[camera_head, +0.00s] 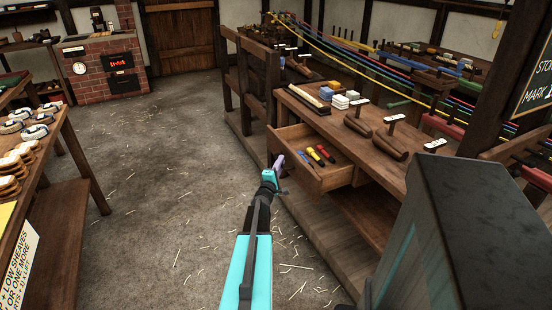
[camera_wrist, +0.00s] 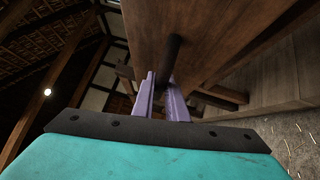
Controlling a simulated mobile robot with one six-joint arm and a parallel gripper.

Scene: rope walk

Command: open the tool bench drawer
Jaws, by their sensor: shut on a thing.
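The tool bench (camera_head: 335,135) stands right of centre in the head view. Its drawer (camera_head: 318,178) is pulled out, and red, yellow and dark-handled tools (camera_head: 320,154) show inside it. My gripper (camera_head: 278,163) is at the drawer's front face, at the left end of the drawer in the head view. In the wrist view my purple fingers (camera_wrist: 165,103) are shut around the dark bar handle (camera_wrist: 172,57) on the wooden drawer front (camera_wrist: 210,40). The handle is hidden behind my gripper in the head view.
A table with rope coils (camera_head: 35,133) stands at the left. A brick stove (camera_head: 103,65) is at the back. The straw-strewn floor between is open.

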